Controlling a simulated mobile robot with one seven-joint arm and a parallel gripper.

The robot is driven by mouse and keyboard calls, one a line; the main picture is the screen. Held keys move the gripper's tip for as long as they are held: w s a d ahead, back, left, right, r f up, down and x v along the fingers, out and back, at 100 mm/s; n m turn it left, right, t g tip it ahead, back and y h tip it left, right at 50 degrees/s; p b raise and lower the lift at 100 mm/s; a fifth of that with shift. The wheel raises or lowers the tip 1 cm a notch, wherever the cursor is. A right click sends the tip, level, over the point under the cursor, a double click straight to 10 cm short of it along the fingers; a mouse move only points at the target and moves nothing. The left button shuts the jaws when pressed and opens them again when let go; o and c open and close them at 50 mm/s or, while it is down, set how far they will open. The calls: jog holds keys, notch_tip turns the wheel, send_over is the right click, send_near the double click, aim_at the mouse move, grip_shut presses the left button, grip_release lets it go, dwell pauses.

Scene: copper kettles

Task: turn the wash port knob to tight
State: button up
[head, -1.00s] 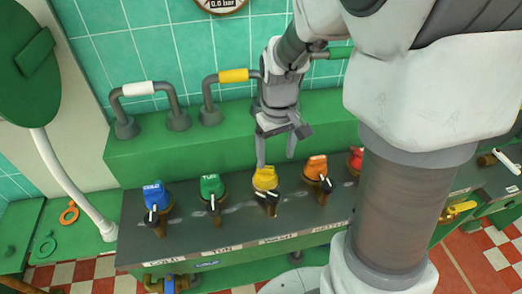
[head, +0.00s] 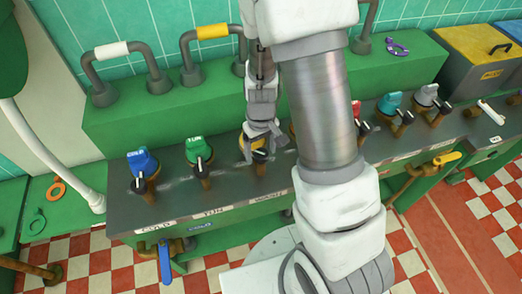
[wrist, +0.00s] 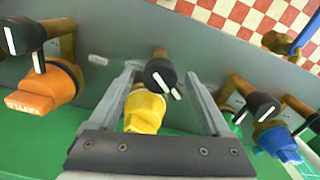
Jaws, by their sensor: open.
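The yellow knob (head: 246,148) sits on the dark panel above a label (head: 272,195) that seems to read wash port, though the print is small. My gripper (head: 262,135) is over it and partly hides it. In the wrist view the yellow knob (wrist: 145,112) shows between the two open fingers of my gripper (wrist: 162,78). Its black lever (wrist: 158,74) with a white line also lies between the fingertips. Gaps show on both sides of the knob, so I see no grip. Any tight mark is not readable.
A green knob (head: 197,148) and a blue knob (head: 142,162) stand to the left. Red (head: 362,108), teal (head: 390,102) and grey (head: 427,94) knobs stand to the right. An orange knob (wrist: 40,88) is close by in the wrist view. Pipe handles (head: 205,34) rise behind.

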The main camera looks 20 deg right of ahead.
jog(key=shift+f, duration=0.1)
grip_shut()
dwell(0.4)
jog(key=shift+m, duration=0.3)
jog(key=m, duration=0.4)
jog(key=m+p, duration=0.1)
jog(key=m, duration=0.4)
jog(key=shift+m, duration=0.3)
dwell(0.4)
grip_release()
